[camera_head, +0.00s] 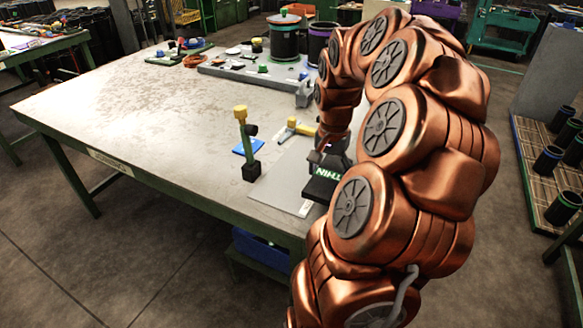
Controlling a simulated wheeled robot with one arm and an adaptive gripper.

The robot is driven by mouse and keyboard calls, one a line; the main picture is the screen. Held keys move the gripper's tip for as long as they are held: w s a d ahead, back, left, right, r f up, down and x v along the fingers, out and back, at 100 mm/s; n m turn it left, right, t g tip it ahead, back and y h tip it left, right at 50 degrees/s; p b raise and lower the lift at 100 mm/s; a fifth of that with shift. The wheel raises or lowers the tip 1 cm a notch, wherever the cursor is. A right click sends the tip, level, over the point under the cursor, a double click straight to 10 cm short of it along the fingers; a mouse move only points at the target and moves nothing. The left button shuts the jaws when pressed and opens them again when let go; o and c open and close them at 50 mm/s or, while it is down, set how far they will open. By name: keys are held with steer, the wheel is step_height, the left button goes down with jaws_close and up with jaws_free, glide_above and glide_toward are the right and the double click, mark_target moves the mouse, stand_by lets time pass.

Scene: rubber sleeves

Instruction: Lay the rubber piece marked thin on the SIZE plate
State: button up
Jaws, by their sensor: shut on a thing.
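The black rubber piece marked THIN (321,187) is at the front right of the table, with its lettering facing my camera. My gripper (332,160) is shut on it, and my copper arm hides most of the fingers. A flat grey plate (281,184) lies under and to the left of the piece. It has a small white label (305,208) at its front corner, too small to read. I cannot tell whether the piece touches the plate or hangs just above it. My arm hides the plate's right part.
A yellow-topped green post on a black block (250,171) stands at the plate's left edge. A grey fixture (255,73) and black cylinders stand at the back. The table's left (120,120) is clear.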

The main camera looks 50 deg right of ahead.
steer(key=p, duration=0.2)
glide_above(293, 175)
steer(key=shift+f, duration=2.3)
steer(key=shift+f, duration=0.25)
steer(key=o, duration=1.3)
steer(key=shift+r, duration=0.1)
step_height(293, 175, up, 12)
steer(key=shift+r+b, duration=0.15)
steer(key=shift+b, duration=0.25)
